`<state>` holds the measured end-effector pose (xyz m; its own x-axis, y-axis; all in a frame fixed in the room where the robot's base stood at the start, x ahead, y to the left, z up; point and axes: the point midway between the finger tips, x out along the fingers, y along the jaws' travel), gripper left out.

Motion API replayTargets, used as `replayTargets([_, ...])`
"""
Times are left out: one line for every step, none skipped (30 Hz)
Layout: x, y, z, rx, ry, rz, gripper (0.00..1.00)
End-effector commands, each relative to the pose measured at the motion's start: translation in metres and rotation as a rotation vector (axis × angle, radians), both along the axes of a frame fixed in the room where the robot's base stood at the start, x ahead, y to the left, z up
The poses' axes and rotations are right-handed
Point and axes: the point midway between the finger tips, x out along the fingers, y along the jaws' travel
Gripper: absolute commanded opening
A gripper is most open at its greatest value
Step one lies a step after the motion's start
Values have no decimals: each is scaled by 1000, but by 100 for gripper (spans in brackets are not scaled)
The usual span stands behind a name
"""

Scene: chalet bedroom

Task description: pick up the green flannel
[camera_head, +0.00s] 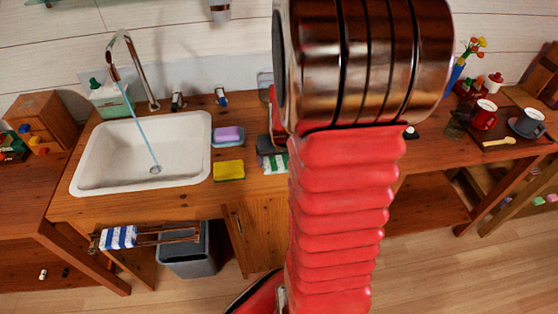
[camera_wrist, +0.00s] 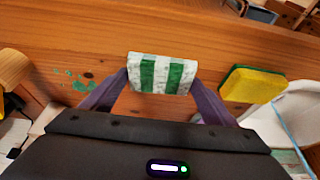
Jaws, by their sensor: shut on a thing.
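The green flannel, a small folded cloth with green and white stripes (camera_wrist: 162,74), is between my gripper's two fingers in the wrist view. My gripper (camera_wrist: 161,80) is shut on it, one finger at each side. In the head view the flannel (camera_head: 275,164) shows at the left edge of my red arm, over the wooden counter. My arm hides part of it and most of my gripper there. I cannot tell whether the flannel touches the counter.
A yellow sponge (camera_head: 229,170) lies left of the flannel in the head view, with a purple soap on a blue dish (camera_head: 226,136) behind it. The white sink (camera_head: 92,165) with running tap is further left. Mugs (camera_head: 484,114) stand at the far right.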

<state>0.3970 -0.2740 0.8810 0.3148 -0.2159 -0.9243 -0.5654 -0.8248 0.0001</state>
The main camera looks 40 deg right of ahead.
Motion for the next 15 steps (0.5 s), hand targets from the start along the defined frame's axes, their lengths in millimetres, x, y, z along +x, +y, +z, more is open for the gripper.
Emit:
replayTargets([0, 0, 2, -1, -2, 0, 55])
replayTargets([0, 0, 4, -1, -2, 0, 55])
replayTargets([1, -1, 6, -2, -2, 0, 55])
replayTargets([1, -1, 8, -2, -2, 0, 55])
replayTargets([1, -1, 11, -2, -3, 0, 55])
replayTargets([1, -1, 15, -2, -3, 0, 55])
replayTargets([1, -1, 19, -3, -4, 0, 55])
replayTargets([1, -1, 23, -3, -5, 0, 55])
replayTargets([1, -1, 29, -4, -5, 1, 55])
replayTargets([1, -1, 34, -4, -6, 1, 55])
replayTargets([1, -1, 39, -3, -5, 0, 55])
replayTargets([1, -1, 45, -3, -5, 0, 55])
replayTargets([1, -1, 50, -3, -5, 0, 55])
replayTargets([1, -1, 56, -5, -5, 0, 55])
replayTargets([1, -1, 63, -4, -6, 0, 55])
